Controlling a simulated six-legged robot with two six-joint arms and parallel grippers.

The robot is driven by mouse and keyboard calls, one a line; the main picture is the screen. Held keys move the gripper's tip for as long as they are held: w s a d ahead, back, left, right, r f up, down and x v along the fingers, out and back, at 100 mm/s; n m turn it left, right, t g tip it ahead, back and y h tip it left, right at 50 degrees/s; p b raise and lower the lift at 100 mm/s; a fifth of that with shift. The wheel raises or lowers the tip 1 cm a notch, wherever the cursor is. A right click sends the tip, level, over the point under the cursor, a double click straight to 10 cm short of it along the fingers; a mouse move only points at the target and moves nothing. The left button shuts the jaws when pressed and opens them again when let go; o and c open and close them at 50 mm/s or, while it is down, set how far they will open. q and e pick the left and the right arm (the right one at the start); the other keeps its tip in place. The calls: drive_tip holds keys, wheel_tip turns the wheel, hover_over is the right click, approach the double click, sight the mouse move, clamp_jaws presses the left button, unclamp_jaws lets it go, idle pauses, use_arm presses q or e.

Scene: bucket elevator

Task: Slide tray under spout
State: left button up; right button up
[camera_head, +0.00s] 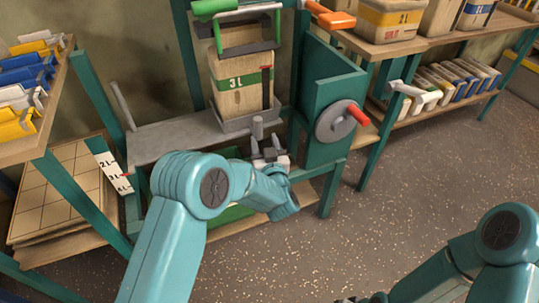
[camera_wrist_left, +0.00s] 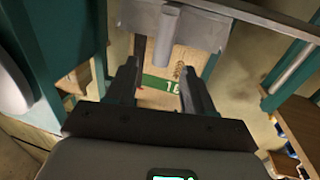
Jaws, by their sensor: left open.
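A grey tray (camera_head: 232,124) is at the front of the teal frame, below a wooden box (camera_head: 235,84) with a green 3 L band. A grey upright handle (camera_head: 258,126) stands at the tray's front and shows in the left wrist view (camera_wrist_left: 168,32). My left gripper (camera_head: 267,152) is open and empty, close in front of the handle. In the left wrist view its two fingers (camera_wrist_left: 164,88) are apart, with the handle beyond them, not between. I cannot make out a spout. My right gripper (camera_head: 370,299) is barely in view at the bottom edge.
A grey shelf (camera_head: 170,138) lies left of the tray. A teal housing (camera_head: 325,95) with a red-handled crank wheel (camera_head: 338,121) stands to the right. Shelves with bins flank the frame. The speckled floor (camera_head: 340,230) in front is clear.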

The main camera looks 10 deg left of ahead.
use_arm(q)
drive_tip(key=p+v, duration=0.1)
drive_tip(key=v, duration=0.6)
drive_tip(key=shift+s+d, duration=0.2)
drive_tip(key=shift+s, duration=0.2)
